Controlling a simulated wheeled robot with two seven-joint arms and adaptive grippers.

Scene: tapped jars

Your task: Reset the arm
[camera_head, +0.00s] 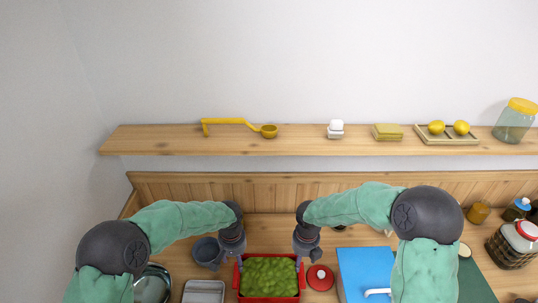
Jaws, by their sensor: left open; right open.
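The fingertips are small and partly hidden by the wrists.
A grey mug (206,251) stands beside my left gripper, and a metal tin (204,291) is below it. A red lid (320,278) and a blue board (362,266) lie right of the tray. A wooden shelf (300,144) holds a yellow ladle (235,124) and a jar (514,122).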

